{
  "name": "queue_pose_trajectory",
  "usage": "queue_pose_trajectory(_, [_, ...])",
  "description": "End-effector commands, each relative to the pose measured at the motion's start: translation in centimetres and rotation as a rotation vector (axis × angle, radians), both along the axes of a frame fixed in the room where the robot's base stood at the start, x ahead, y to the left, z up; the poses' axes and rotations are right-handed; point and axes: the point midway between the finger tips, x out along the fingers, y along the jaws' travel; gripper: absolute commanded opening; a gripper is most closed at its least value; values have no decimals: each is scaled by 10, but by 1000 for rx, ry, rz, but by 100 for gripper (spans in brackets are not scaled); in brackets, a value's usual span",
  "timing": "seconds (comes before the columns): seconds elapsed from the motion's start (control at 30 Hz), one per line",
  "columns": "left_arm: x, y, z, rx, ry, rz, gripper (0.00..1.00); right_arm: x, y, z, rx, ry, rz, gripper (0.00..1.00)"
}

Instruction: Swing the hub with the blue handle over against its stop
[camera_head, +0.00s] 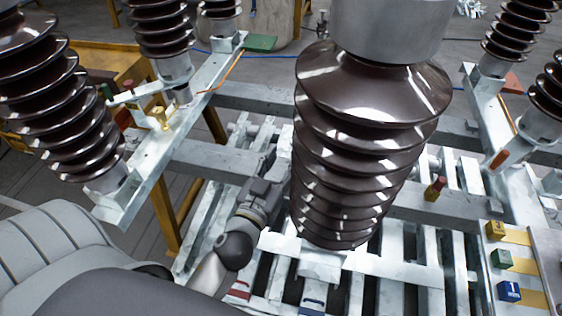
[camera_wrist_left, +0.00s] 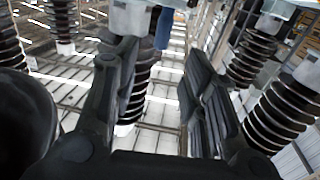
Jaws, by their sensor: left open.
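In the left wrist view a blue handle (camera_wrist_left: 165,28) hangs beside a grey metal hub (camera_wrist_left: 130,18) at the top of a dark ribbed insulator. It shows at the top, between my fingers, with no contact visible. In the head view a large grey cap (camera_head: 390,28) tops the near brown insulator (camera_head: 370,95); the blue handle cannot be made out there. My left gripper (camera_head: 266,165) is left of that insulator. In the left wrist view its fingers (camera_wrist_left: 160,60) are spread apart and empty. The hub's stop cannot be made out. My right gripper is not in view.
Other brown insulators stand at the left (camera_head: 55,105) and right (camera_head: 520,30) on metal beams. Yellow (camera_head: 495,230), green (camera_head: 501,258) and blue (camera_head: 508,291) blocks sit at the lower right. A slatted metal frame (camera_head: 410,265) lies below my left gripper.

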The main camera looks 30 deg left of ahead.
Motion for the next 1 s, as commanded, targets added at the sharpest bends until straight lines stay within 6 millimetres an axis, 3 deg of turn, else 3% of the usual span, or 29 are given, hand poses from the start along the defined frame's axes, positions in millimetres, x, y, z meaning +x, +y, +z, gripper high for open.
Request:
queue_pose_trajectory(0.3, [-2, 0, 0, 1, -1, 0, 40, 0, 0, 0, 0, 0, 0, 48])
queue_pose_trajectory(0.53, [2, 1, -3, -128, 8, -25, 10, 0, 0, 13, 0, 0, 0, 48])
queue_pose_trajectory(0.63, [7, 5, -9, -325, 17, -53, 0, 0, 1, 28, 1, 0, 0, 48])
queue_pose_trajectory(0.77, [13, 18, -16, -668, 17, -73, 0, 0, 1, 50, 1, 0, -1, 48])
queue_pose_trajectory(1.0, [18, 62, -20, -1277, -48, -50, 0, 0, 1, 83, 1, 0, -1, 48])
